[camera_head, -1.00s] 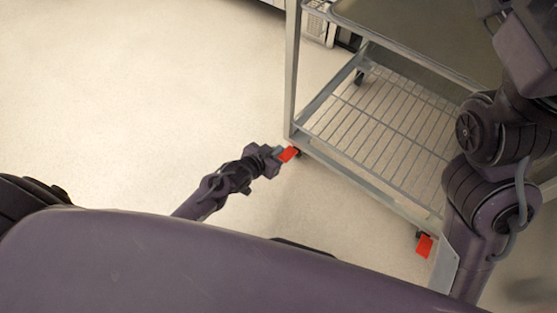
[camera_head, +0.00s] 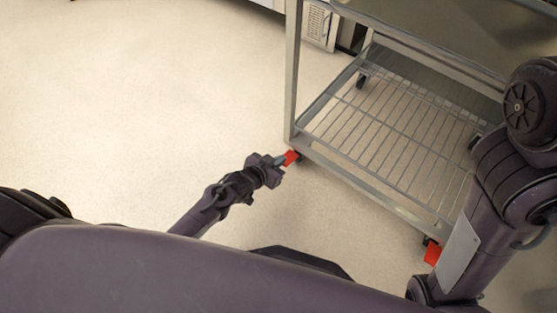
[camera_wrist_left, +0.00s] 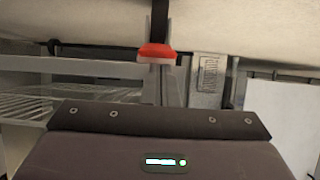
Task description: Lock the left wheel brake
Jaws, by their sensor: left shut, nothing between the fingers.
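The left wheel brake is a small red pedal (camera_head: 291,157) at the bottom of the trolley's near left corner post. It also shows in the left wrist view as a red tab (camera_wrist_left: 157,51). My left gripper (camera_head: 281,160) is shut and empty, its tip right at the red pedal; I cannot tell whether they touch. The wheel behind the pedal is mostly hidden. A second red brake pedal (camera_head: 432,253) sits at the trolley's near right corner. My right arm stands at the right edge of the head view; its gripper is out of sight.
The metal trolley (camera_head: 293,80) has a wire lower shelf (camera_head: 390,125) and a solid upper shelf. My right arm is close to its right side. A white vented unit (camera_head: 318,25) stands behind it. The pale floor (camera_head: 150,100) to the left is clear.

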